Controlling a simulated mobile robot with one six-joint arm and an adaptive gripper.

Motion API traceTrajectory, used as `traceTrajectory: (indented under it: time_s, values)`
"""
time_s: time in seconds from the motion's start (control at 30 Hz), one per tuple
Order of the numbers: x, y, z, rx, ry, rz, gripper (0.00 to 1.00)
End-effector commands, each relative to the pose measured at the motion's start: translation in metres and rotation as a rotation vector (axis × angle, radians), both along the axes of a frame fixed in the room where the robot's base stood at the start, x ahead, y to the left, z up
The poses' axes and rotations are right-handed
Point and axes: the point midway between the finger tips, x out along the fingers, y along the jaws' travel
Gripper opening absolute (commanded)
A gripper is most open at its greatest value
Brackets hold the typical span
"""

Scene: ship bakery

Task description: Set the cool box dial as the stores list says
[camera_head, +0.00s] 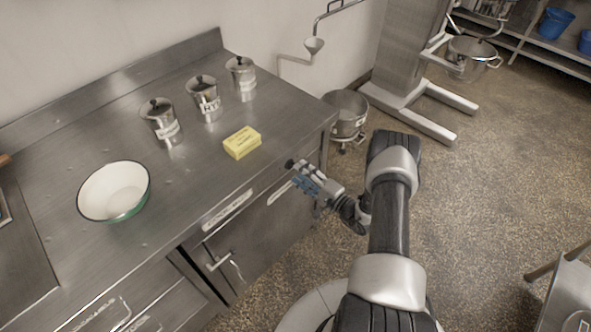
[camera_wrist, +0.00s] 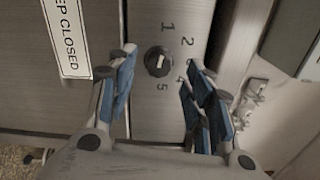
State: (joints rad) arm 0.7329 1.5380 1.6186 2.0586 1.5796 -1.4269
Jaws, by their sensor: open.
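The cool box dial (camera_wrist: 157,62) is a small dark round knob with a pale mark, on a metal panel in the wrist view. Printed numbers 1, 2, 4 and 5 show around it; a mark between 2 and 4 is partly covered by my finger. The pale mark tilts up and slightly right, but its exact setting is unclear. My gripper (camera_wrist: 160,95) is open, its blue fingers on either side of the dial and apart from it. In the head view my gripper (camera_head: 308,183) is at the counter front, hiding the dial. No readable stores list shows.
A "KEEP CLOSED" label (camera_wrist: 68,35) is left of the dial. The steel counter (camera_head: 185,205) holds a bowl (camera_head: 122,190), a yellow block (camera_head: 242,142) and three lidded canisters (camera_head: 203,97). A door handle (camera_head: 224,262) projects from the cabinet front. Open floor lies right.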

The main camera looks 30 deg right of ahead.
Motion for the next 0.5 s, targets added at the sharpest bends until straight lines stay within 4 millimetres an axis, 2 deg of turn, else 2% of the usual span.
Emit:
traceTrajectory:
  time_s: [0.1,0.23,0.4,0.5]
  values:
    - [-0.027,-0.011,0.0,0.002,0.001,-0.006,0.47]
    - [-0.05,-0.02,0.001,0.0,-0.001,-0.005,0.47]
    - [-0.07,-0.027,0.001,0.0,-0.002,-0.001,0.47]
    - [-0.075,-0.027,0.001,-0.001,-0.003,0.002,0.47]
